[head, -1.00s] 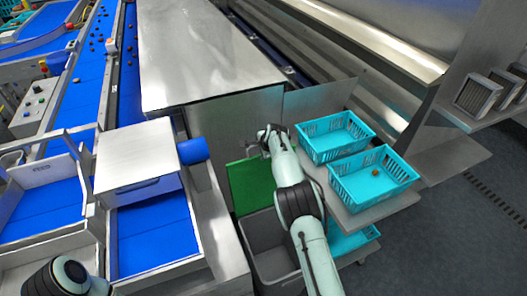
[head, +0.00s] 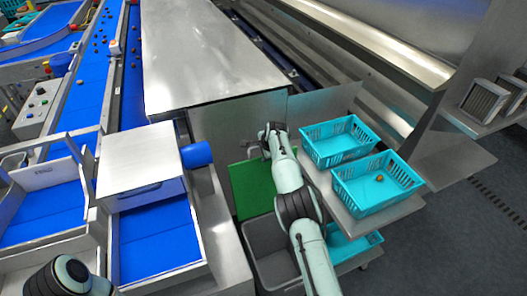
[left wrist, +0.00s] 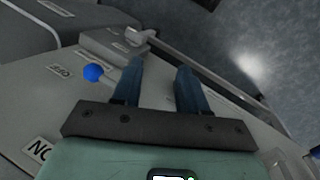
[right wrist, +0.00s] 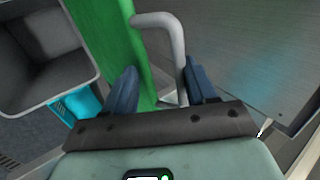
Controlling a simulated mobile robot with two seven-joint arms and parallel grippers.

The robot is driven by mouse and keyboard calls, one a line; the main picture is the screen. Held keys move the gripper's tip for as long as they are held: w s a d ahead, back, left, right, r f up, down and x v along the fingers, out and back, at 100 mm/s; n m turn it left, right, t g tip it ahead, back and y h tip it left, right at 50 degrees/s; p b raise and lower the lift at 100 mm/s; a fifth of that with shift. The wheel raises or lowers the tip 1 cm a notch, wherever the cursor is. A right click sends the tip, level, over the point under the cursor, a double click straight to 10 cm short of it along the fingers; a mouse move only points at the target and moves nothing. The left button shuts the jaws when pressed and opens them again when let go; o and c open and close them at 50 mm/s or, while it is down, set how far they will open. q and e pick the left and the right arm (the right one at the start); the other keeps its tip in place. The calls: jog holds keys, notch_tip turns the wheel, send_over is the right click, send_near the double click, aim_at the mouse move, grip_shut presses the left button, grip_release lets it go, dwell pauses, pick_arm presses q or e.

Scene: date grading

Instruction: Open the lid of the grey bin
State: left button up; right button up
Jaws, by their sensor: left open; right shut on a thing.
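The grey bin (head: 262,262) stands low in front of my right arm, with its inside showing. Its green lid (head: 252,188) is raised and stands up steeply at the bin's far side; in the right wrist view the lid (right wrist: 112,32) rises beside the open bin (right wrist: 62,88). My right gripper (right wrist: 160,80) is shut on the lid's grey bar handle (right wrist: 178,45), which passes between its fingers. My left gripper (left wrist: 162,72) is open and empty, away from the bin, above a grey labelled panel.
Teal crates (head: 340,140) stand on a metal shelf (head: 358,222) right of the bin; one holds a small brown date. A steel cabinet wall (head: 240,120) is behind the lid. A blue-lined tray (head: 160,240) is at left. A blue knob (left wrist: 93,72) is near my left gripper.

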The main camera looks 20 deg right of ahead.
pick_arm(q)
jog(key=shift+s+f, duration=0.15)
pick_arm(e)
jog(key=shift+s+d+f, duration=0.15)
jog(key=shift+s+f, duration=0.3)
jog(key=shift+f, duration=0.4)
jog(key=shift+s+r, duration=0.15)
jog(key=shift+r, duration=0.15)
pick_arm(q)
jog(key=shift+g, duration=0.3)
jog(key=shift+s+f+b, duration=1.15)
jog(key=shift+s+f, duration=0.35)
jog(key=shift+s, duration=0.1)
pick_arm(e)
jog(key=w+v, duration=0.1)
jog(key=v, duration=1.2)
jog(key=shift+r, duration=0.7)
